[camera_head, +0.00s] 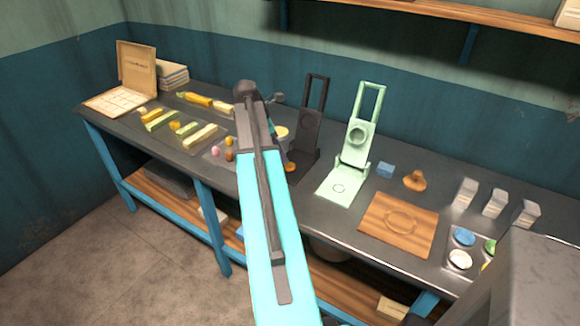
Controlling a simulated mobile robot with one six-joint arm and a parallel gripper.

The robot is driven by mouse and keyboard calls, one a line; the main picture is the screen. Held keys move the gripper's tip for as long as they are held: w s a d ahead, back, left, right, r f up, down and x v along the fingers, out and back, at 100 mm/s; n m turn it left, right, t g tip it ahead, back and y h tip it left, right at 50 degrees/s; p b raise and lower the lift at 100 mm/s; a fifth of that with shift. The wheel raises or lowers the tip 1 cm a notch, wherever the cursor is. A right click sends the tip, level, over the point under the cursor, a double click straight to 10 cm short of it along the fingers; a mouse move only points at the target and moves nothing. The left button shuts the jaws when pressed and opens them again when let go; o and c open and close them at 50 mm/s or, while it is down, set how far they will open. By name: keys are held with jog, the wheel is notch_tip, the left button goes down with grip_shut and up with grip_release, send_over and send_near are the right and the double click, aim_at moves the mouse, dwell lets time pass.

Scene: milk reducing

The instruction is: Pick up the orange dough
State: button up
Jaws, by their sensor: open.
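Several small dough balls lie on a small tray (207,155) left of my arm: a pink ball (215,151), a yellow ball (229,141) and an orange-brown ball (229,155). Another small orange piece (290,167) shows just right of my arm, beside the base of the black press. I cannot tell for sure which of these is the orange dough. My cyan arm reaches over the middle of the table. Its far end bends down behind itself, and my gripper's fingers are hidden there.
A black press (309,118) and a pale green press (356,146) stand upright. To the right are a blue block (385,170), a wooden stamp-like piece (414,180), a wooden board (398,225) and several cartons (495,202). Yellow and green bars (160,119) lie left.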

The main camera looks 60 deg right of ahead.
aim_at(288, 165)
jog(key=shift+s+d+f, duration=0.15)
jog(key=shift+d+f, duration=0.05)
jog(key=shift+f, duration=0.45)
jog(key=shift+p+x, duration=1.05)
jog(key=shift+x, duration=1.55)
jog(key=shift+s, duration=0.1)
jog(key=shift+c, duration=0.3)
jog(key=c, duration=1.1)
